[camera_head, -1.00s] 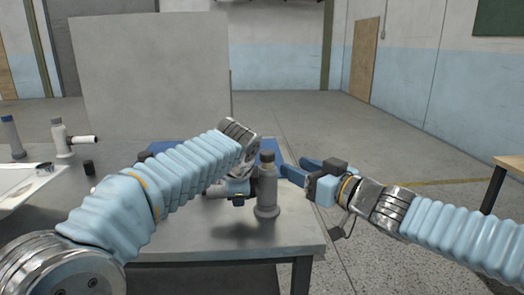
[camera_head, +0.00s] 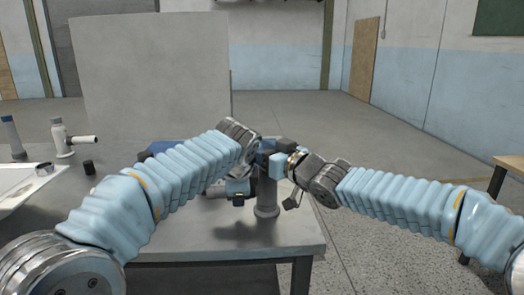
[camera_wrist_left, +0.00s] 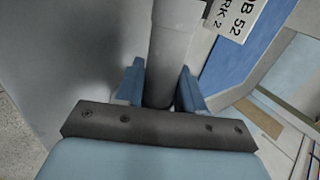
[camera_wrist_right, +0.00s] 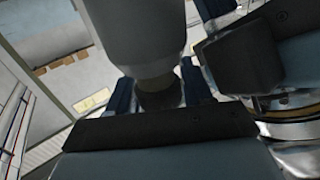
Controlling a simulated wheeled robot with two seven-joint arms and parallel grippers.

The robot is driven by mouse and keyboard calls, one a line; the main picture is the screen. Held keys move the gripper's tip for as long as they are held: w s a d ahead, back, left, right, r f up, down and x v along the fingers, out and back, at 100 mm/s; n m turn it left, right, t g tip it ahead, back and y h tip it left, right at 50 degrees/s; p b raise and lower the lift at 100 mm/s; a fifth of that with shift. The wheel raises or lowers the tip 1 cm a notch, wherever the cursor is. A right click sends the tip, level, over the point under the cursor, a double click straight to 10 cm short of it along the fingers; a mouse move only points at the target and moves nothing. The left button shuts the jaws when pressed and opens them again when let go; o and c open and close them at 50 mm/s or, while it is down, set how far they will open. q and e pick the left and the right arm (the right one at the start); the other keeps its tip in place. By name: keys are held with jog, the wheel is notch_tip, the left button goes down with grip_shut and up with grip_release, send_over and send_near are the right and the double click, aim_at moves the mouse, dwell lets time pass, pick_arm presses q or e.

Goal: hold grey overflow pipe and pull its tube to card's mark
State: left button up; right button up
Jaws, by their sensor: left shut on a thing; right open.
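The grey overflow pipe (camera_head: 266,198) stands upright near the right end of the table on a round foot. My left gripper (camera_wrist_left: 160,75) is shut on the pipe, with a blue finger on each side of it in the left wrist view. My right gripper (camera_wrist_right: 158,92) is open at the pipe's top, its fingers on either side of the dark end (camera_wrist_right: 160,97); I cannot tell whether they touch it. In the head view, the grippers and arms hide much of the pipe's upper part. A white card (camera_wrist_left: 236,18) with partly cut-off printed text shows beside the pipe.
A white pipe with a side spout (camera_head: 60,139), a blue-topped tube (camera_head: 13,137), a small black cap (camera_head: 89,167) and a white tray (camera_head: 15,190) are at the left. A large grey panel (camera_head: 150,75) stands behind. The table's front right corner is clear.

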jog(key=shift+c, duration=0.3)
grip_shut()
jog(key=shift+r, duration=2.1)
jog(key=shift+o, duration=0.3)
grip_release()
jog(key=shift+s, duration=0.1)
jog(key=v, duration=1.2)
